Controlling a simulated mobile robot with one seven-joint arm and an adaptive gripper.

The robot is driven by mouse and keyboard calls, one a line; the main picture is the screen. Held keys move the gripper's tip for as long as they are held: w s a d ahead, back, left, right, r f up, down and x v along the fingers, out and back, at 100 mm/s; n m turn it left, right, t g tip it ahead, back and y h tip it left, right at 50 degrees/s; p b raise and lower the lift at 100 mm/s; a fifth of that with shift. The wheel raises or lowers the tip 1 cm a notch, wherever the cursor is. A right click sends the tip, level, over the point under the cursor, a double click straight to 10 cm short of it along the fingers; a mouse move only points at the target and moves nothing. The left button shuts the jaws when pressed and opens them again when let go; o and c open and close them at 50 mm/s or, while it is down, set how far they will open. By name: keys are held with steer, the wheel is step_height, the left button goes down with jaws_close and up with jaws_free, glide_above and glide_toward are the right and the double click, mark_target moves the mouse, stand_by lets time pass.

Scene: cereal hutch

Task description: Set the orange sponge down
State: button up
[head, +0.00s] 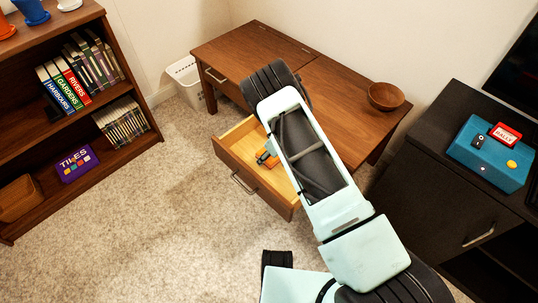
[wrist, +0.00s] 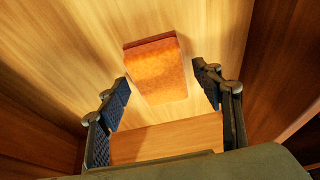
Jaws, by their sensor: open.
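The orange sponge (wrist: 155,72) lies on the light wooden bottom of an open drawer (head: 236,172). It is a block with a darker reddish-brown strip along its far side. My gripper (wrist: 163,82) is open, with one dark padded finger on each side of the sponge and a visible gap to both. In the head view a bit of orange (head: 272,162) shows inside the drawer beside my arm. My arm hides most of the gripper there.
The drawer belongs to a brown wooden desk (head: 345,115) with a wooden bowl (head: 386,96) on top. A white bin (head: 186,80) and a bookshelf (head: 75,120) stand to the left. A black cabinet (head: 420,170) with a blue box (head: 490,155) stands to the right.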

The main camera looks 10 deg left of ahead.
steer(key=p+v, duration=0.4)
steer(key=v, duration=0.8)
steer(key=shift+r, duration=0.15)
